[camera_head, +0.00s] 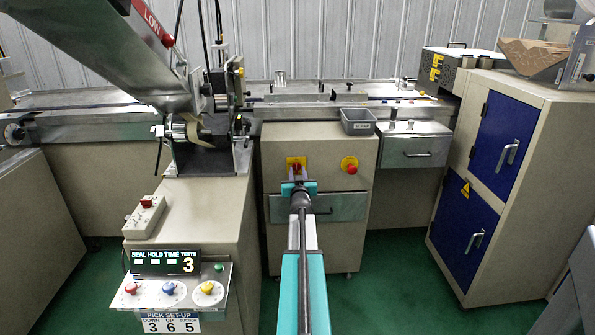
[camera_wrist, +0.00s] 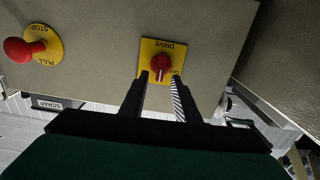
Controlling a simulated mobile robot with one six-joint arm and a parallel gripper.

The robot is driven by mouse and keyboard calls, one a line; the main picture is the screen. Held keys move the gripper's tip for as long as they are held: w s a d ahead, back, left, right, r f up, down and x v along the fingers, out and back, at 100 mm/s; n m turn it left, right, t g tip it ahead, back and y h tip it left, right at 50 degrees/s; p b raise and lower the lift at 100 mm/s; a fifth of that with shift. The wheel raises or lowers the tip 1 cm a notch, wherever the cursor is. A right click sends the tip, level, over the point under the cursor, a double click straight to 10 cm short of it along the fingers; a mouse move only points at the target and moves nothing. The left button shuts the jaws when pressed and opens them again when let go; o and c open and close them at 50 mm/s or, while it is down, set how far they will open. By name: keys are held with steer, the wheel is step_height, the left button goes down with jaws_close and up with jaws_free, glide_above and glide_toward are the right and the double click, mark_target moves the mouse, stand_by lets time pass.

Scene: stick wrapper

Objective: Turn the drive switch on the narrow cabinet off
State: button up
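The drive switch (camera_head: 296,164) is a red rotary knob on a yellow plate, high on the front of the narrow cabinet (camera_head: 342,165). In the wrist view the picture is upside down; the switch (camera_wrist: 160,66) has its grip roughly upright, and its plate reads DRIVE. A second label at the plate's lower right is partly hidden by a finger. My gripper (camera_head: 298,178) is in front of the cabinet just below the switch. In the wrist view my gripper (camera_wrist: 160,78) is open, its two black fingertips at either side of the knob's near end. I cannot tell whether they touch it.
A red stop button (camera_head: 351,168) on a yellow disc sits right of the switch, also in the wrist view (camera_wrist: 20,48). A drawer (camera_head: 345,207) is below. A grey scrap bin (camera_head: 358,121) stands above. The sealing machine is left, a blue-doored cabinet (camera_head: 503,134) right.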

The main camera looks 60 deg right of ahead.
mark_target(297, 168)
steer(key=shift+x, duration=1.25)
steer(key=shift+c, duration=0.2)
jaws_close()
